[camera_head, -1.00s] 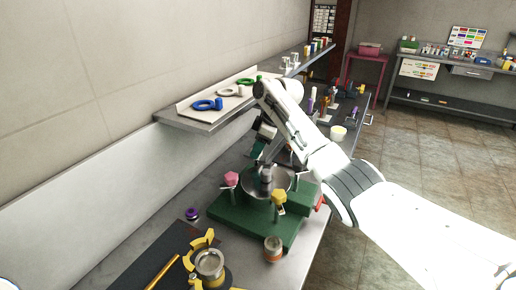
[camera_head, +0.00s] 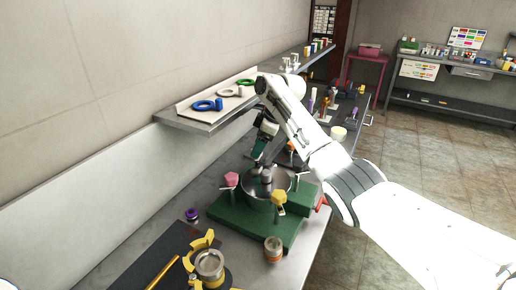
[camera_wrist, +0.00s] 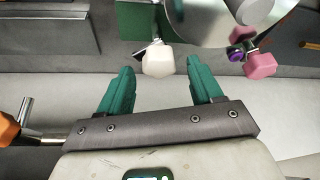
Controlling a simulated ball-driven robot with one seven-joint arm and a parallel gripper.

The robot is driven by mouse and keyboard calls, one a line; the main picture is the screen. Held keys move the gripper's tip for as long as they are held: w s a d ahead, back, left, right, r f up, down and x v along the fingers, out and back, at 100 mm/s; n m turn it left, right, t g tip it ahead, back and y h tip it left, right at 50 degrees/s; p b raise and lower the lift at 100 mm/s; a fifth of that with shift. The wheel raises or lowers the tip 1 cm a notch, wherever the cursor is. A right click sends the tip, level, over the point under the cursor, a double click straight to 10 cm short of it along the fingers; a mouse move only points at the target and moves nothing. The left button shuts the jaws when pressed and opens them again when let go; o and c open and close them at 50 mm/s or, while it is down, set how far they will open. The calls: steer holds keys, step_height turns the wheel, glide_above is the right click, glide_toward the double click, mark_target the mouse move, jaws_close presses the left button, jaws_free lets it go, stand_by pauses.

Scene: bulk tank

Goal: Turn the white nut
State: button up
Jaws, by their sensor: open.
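The white nut (camera_wrist: 158,60) shows in the wrist view as a pale faceted knob beside the green base and the round metal tank. My gripper (camera_wrist: 161,73) has its two teal fingers spread, one on each side of the nut in the picture, with gaps on both sides. Whether the fingers are level with the nut in depth I cannot tell. In the head view my gripper (camera_head: 258,150) is behind the tank (camera_head: 256,199), and the white nut is hidden there. A pink nut (camera_head: 231,179) and a yellow nut (camera_head: 279,197) stand at the tank's near side.
An orange piece (camera_wrist: 8,128) lies at the left there. A shelf with a blue ring (camera_head: 205,105) runs above the bench. A small jar (camera_head: 273,249) stands before the green base (camera_head: 230,222).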

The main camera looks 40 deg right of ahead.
steer(key=v, duration=0.9)
steer(key=shift+r+b, duration=0.2)
steer(key=shift+b, duration=0.25)
steer(key=shift+d, duration=0.1)
